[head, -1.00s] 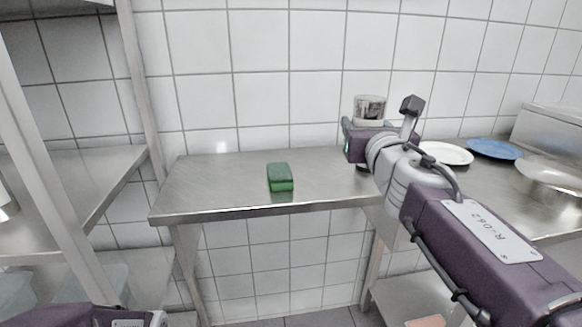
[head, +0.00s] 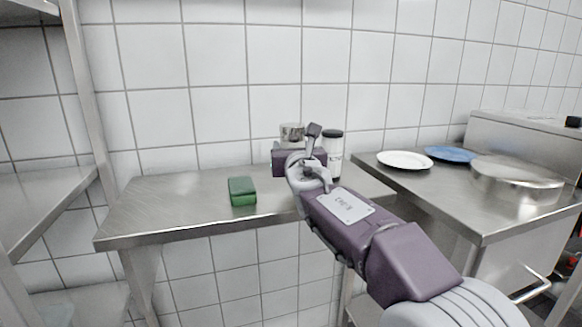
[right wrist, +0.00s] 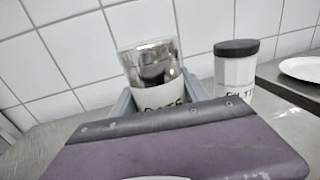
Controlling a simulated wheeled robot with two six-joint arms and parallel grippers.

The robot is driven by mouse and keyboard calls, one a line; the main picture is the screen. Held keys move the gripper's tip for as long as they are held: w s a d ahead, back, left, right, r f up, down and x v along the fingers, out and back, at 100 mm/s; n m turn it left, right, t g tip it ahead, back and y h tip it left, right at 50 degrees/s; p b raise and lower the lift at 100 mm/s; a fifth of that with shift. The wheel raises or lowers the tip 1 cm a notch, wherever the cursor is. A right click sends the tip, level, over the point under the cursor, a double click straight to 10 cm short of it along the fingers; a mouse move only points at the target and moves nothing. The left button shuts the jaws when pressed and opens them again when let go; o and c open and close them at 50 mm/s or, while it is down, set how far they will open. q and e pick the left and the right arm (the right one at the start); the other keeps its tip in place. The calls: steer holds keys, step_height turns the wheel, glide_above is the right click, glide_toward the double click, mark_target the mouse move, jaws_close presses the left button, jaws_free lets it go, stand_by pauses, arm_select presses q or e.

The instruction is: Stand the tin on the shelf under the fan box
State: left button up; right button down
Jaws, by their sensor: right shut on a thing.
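The tin (head: 292,131) has a shiny metal upper part; in the right wrist view the tin (right wrist: 152,68) also shows a pale lower band with dark lettering, partly hidden. My right gripper (head: 285,158) is shut on it over the steel table, and the tin looks close to upright. In the right wrist view the grey fingers of my right gripper (right wrist: 158,100) sit on both sides of the tin. Its bottom is hidden, so I cannot tell whether it touches the table. No fan box is in view. My left gripper is not in view.
A black-lidded white jar (head: 333,150) stands just right of the tin. A green sponge (head: 242,191) lies on the steel table (head: 165,205). A white plate (head: 405,160) and blue plate (head: 450,154) lie on the right counter. A metal shelf rack (head: 45,200) stands at left.

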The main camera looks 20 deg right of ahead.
step_height(320, 180, down, 4)
steer(key=b, duration=0.3)
steer(key=shift+f, duration=0.15)
steer(key=shift+r, duration=0.25)
steer(key=c, duration=0.6)
jaws_free()
steer(key=shift+o, duration=0.2)
